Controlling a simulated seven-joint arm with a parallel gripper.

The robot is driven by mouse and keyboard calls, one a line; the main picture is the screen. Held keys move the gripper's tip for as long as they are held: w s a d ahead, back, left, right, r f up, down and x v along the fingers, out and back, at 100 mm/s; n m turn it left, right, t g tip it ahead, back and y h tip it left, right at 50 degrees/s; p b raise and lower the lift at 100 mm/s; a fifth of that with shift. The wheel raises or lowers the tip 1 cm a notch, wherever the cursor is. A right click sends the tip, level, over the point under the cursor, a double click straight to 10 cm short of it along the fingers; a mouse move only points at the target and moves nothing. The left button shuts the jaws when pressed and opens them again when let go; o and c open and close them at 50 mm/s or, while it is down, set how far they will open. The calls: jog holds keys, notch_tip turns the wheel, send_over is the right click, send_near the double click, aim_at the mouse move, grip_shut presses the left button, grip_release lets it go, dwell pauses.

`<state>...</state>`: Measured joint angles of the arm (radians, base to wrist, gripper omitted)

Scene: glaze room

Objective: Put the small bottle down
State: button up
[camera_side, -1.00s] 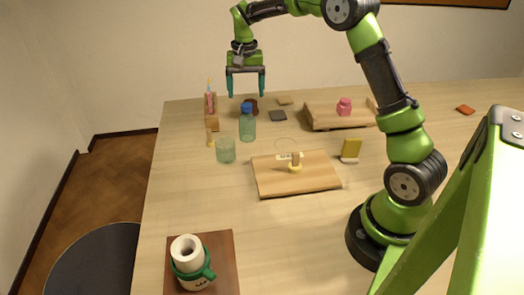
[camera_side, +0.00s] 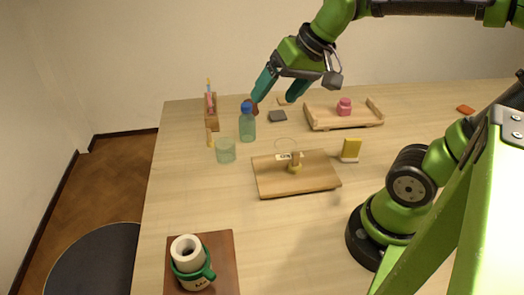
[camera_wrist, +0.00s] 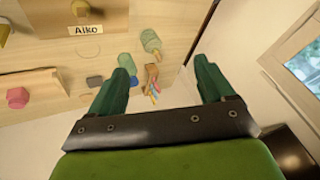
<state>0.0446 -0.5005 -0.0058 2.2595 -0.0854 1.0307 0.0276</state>
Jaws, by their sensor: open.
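My gripper (camera_side: 275,98) is open and tilted above the back of the table, with nothing seen between its fingers. It also shows open in the wrist view (camera_wrist: 163,68). A green see-through bottle with a blue cap (camera_side: 247,127) stands upright on the table, just below and left of the fingers in the side view. It shows near the left finger in the wrist view (camera_wrist: 127,62).
A green glass (camera_side: 225,151) stands left of centre. A wooden board (camera_side: 265,181) with a label holds a small peg-like piece (camera_side: 295,163). A mug (camera_side: 190,262) sits front left.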

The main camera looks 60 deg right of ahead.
jog(key=shift+n+t+y, duration=0.3)
jog(key=shift+n+t, duration=0.2)
jog(key=shift+t, duration=0.2)
jog(key=s, duration=0.1)
jog(key=s+a+f, duration=0.1)
jog(key=s, duration=0.1)
jog(key=s+f, duration=0.1)
jog(key=shift+s+a+f, duration=0.2)
jog(key=shift+s+a, duration=0.2)
